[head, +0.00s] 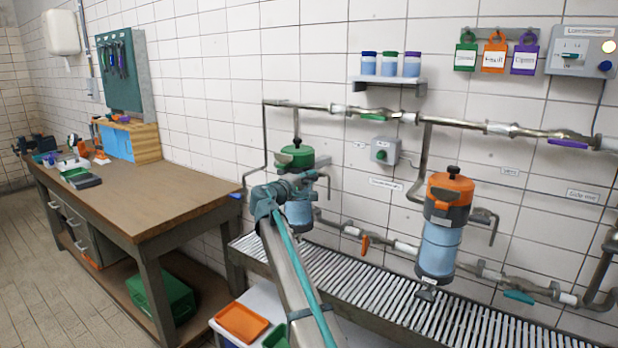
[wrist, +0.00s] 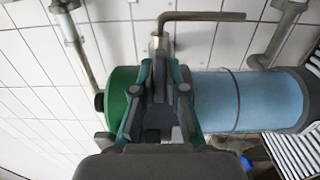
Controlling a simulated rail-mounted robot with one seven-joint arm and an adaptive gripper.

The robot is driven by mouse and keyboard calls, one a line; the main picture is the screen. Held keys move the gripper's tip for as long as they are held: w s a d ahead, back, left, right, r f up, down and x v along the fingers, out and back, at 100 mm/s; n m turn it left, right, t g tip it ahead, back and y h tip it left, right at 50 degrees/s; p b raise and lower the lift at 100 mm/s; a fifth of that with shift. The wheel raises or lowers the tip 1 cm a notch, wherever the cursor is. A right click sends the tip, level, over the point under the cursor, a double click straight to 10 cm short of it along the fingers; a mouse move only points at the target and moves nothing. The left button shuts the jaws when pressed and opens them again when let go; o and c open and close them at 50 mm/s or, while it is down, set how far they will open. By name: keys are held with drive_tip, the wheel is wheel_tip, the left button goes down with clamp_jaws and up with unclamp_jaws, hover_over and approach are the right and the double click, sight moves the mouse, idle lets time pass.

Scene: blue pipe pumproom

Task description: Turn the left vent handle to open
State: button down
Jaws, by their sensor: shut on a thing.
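The left filter has a green head (head: 296,156) and a blue bowl (head: 300,216). It lies sideways in the wrist view, green head (wrist: 122,100) at left and blue bowl (wrist: 235,98) at right. A bent metal vent pipe (wrist: 205,16) runs from a fitting (wrist: 157,42) beside the head. My gripper (head: 308,180) reaches the filter at the joint of head and bowl. In the wrist view my gripper (wrist: 160,66) has its fingertips close together at the fitting, shut on the left vent handle. The fingers mostly hide the handle, so its angle cannot be told.
A second filter with an orange head (head: 450,188) stands to the right. Pipes with a green handle (head: 373,117) above and an orange handle (head: 364,244) below run along the tiled wall. A slatted drain grate (head: 390,299) lies below. A workbench (head: 140,196) is at left.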

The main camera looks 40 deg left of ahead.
idle(0.4)
drive_tip(key=c, duration=1.2)
unclamp_jaws()
drive_tip(key=shift+s, duration=0.1)
drive_tip(key=s, duration=0.8)
drive_tip(key=s+d, duration=0.1)
drive_tip(key=s, duration=0.2)
drive_tip(key=shift+s+d, duration=0.1)
drive_tip(key=shift+s, duration=0.3)
